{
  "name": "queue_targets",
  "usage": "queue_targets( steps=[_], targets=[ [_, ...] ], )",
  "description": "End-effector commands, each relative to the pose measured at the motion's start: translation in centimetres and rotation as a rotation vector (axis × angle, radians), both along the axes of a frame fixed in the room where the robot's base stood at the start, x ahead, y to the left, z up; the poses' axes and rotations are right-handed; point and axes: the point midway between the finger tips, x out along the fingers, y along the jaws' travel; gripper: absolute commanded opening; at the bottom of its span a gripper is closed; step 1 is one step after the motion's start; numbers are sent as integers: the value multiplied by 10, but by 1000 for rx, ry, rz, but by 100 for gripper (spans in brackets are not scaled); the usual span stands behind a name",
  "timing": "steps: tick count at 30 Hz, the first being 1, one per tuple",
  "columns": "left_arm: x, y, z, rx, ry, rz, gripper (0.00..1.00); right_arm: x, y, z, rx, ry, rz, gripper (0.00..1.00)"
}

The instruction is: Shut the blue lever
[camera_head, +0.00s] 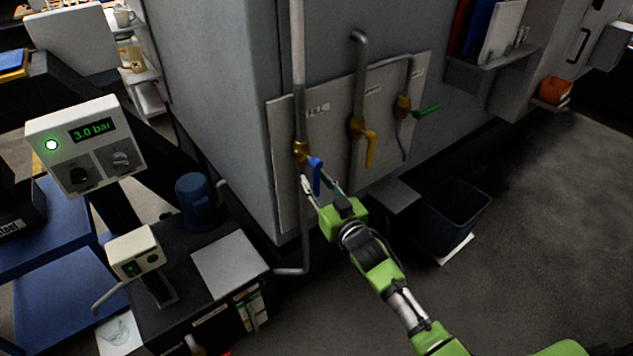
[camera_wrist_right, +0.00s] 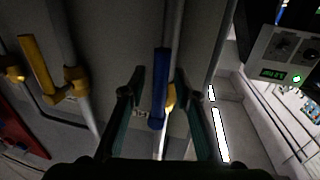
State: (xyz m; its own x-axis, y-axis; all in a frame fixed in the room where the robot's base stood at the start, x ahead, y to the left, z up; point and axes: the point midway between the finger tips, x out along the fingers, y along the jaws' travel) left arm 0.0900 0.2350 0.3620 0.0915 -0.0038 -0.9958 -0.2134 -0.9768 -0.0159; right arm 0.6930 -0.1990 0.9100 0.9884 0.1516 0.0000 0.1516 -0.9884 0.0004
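The blue lever (camera_head: 316,176) sits on a brass valve (camera_head: 301,151) on the left pipe of a grey wall panel. It hangs down along the pipe, tilted slightly in the head view. My right gripper (camera_head: 321,187) is at the lever, its fingers spread on either side of it. In the right wrist view the blue lever (camera_wrist_right: 160,88) stands between the two open fingers of the gripper (camera_wrist_right: 161,85), with gaps on both sides. The brass valve is partly hidden behind the lever there. My left gripper is not in view.
A yellow lever (camera_head: 370,149) and a green lever (camera_head: 428,110) are on pipes to the right on the same panel. A dark bin (camera_head: 453,212) stands on the floor at right. A control box (camera_head: 88,145) reading 3.0 bar is at left.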

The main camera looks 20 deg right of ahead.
Motion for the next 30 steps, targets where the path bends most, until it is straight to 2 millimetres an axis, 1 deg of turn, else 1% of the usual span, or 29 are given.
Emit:
queue_targets(
  steps=[2,3,6,14,20,26,30],
  targets=[
    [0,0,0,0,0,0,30,0,0,0,0,0,0,29],
    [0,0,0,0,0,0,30,0,0,0,0,0,0,24],
    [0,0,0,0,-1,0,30,0,0,0,1,0,0,0],
    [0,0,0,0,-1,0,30,0,0,0,-5,-2,0,0],
    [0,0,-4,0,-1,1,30,1,-3,-1,-51,-18,0,0],
    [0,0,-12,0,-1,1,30,4,-11,-1,-168,-61,-1,0],
    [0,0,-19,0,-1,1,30,6,-18,0,-283,-103,-1,0]
  ],
)
